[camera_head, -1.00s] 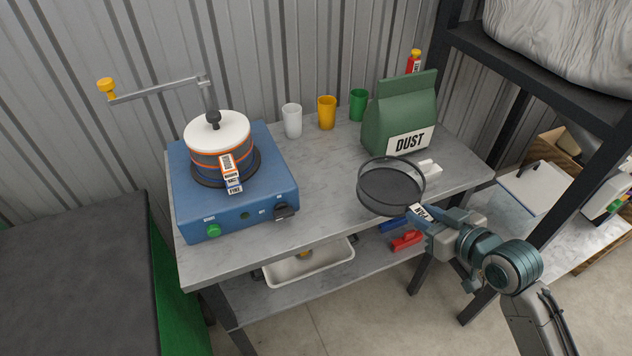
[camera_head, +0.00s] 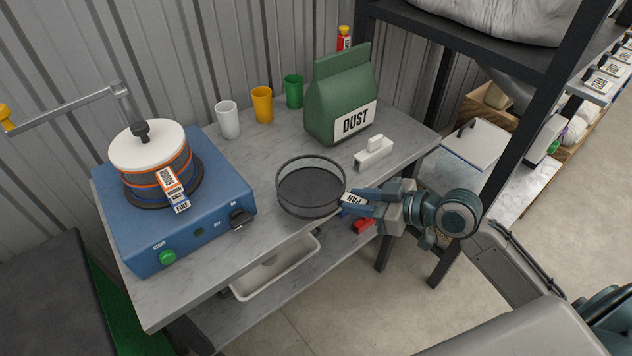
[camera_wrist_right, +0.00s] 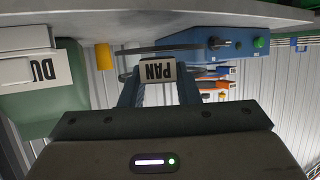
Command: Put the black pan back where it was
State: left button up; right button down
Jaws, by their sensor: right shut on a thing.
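The black pan (camera_head: 310,190) is a round, high-rimmed mesh-like dish over the front right part of the grey table. A white "PAN" label is on its handle (camera_head: 353,198). My right gripper (camera_head: 356,197) comes in from the right and is shut on this handle. The pan looks level; whether its bottom touches the table I cannot tell. In the right wrist view the label (camera_wrist_right: 158,72) sits between my fingers, with the pan's dark rim (camera_wrist_right: 180,49) beyond it. My left gripper is not in view.
A white block with a handle (camera_head: 373,153) and the green "DUST" bag (camera_head: 340,95) stand behind the pan. A blue machine (camera_head: 215,205) with a lidded drum (camera_head: 150,150) is at left. Three cups (camera_head: 262,105) line the back. A black shelf frame (camera_head: 540,130) stands at right.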

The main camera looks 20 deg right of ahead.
aim_at(319, 174)
jog(key=w+a, duration=0.1)
jog(key=w, duration=0.2)
jog(key=w+a+p, duration=0.1)
jog(key=w, duration=0.2)
jog(key=w+a+p, duration=0.1)
jog(key=w+a, duration=0.1)
jog(key=w, duration=0.1)
jog(key=shift+w+f, duration=0.1)
jog(key=shift+f, duration=0.15)
jog(key=shift+w+a+f+p, duration=0.15)
jog(key=shift+w+a+p, duration=0.15)
jog(key=shift+w, duration=0.3)
jog(key=shift+w+a+f, duration=0.1)
jog(key=shift+w+f, duration=0.1)
jog(key=shift+f, duration=0.1)
notch_tip(319, 174, down, 2)
jog(key=shift+f+p, duration=0.25)
jog(key=shift+p, duration=0.35)
jog(key=shift+f, duration=0.25)
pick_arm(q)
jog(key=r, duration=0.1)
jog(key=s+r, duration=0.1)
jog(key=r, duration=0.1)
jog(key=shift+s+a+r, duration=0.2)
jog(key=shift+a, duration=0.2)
